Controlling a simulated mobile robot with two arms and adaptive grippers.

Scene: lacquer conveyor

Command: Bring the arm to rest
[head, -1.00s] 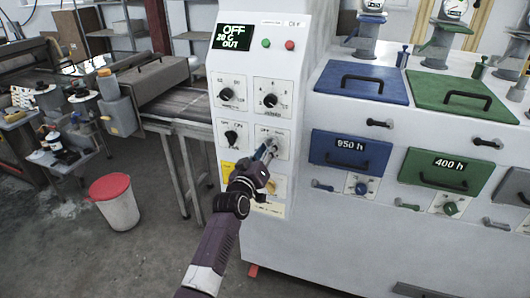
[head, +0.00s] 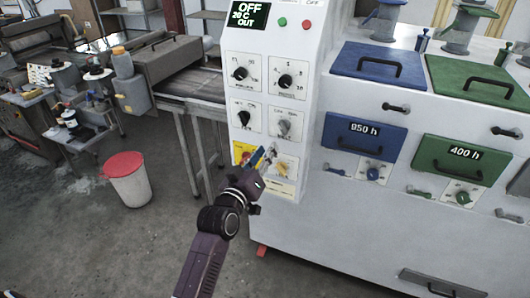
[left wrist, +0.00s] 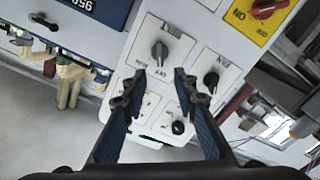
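My left gripper (head: 266,156) is in front of the lower part of the white control cabinet (head: 310,140), with empty space between its fingers. In the left wrist view my left gripper (left wrist: 161,80) has two dark fingers apart. A grey knob (left wrist: 160,50) shows beyond the gap between the tips, not gripped. The same grey knob (head: 284,127) sits above the gripper in the head view. The gripper partly hides the lowest row of controls, including the yellow plate with the red knob (head: 243,149). My right gripper is in neither view.
The cabinet's display (head: 247,15) reads OFF, a temperature and OUT. To the right are a blue lid (head: 375,62), a green lid (head: 485,90) and drawers with handles. A white bin with a red lid (head: 124,165) stands on the floor at left. Floor between bin and arm is clear.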

